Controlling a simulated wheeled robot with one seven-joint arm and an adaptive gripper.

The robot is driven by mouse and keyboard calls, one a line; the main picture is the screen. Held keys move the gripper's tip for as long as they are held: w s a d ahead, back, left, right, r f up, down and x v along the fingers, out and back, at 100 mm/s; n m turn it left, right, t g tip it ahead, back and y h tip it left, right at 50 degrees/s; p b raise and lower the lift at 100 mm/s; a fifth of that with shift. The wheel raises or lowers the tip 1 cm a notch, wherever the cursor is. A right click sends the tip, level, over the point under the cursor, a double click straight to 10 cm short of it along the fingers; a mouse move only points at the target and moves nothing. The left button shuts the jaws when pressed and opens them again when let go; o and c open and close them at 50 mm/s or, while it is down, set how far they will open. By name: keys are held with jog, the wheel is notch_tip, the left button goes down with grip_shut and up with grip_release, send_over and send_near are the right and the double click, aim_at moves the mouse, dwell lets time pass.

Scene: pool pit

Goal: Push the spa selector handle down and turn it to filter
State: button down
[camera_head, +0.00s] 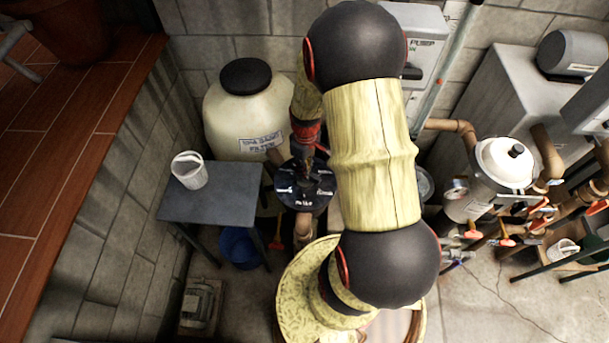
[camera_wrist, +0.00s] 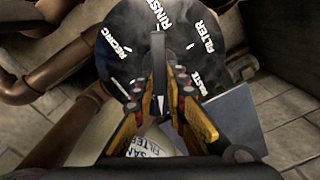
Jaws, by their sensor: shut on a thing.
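The spa selector is a round black dial (camera_head: 303,197) on brown pipework in the head view, in front of the cream tank. In the wrist view its face (camera_wrist: 125,30) shows RECIRC at left, RINSE at top, FILTER at upper right and part of WASTE at right. The dark selector handle (camera_wrist: 158,45) crosses the dial, its upper end towards RINSE. My gripper (camera_wrist: 162,80) is shut on the handle's near part, one yellow-and-black finger on each side. In the head view my gripper (camera_head: 306,152) comes down over the dial. Whether the handle is pressed down cannot be told.
A grey table (camera_head: 225,195) with a white bucket (camera_head: 188,172) stands left of the dial. A cream sand filter tank (camera_head: 235,112) is close behind. Brown pipes (camera_wrist: 60,70) run beside the dial. A white-lidded filter (camera_head: 500,165) and more pipework stand at right.

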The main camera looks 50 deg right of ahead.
jog(key=shift+f, duration=0.45)
jog(key=n, duration=1.2)
jog(key=c, duration=1.7)
grip_release()
notch_tip(320, 180, up, 7)
jog(key=p, duration=0.5)
jog(key=shift+r, duration=0.1)
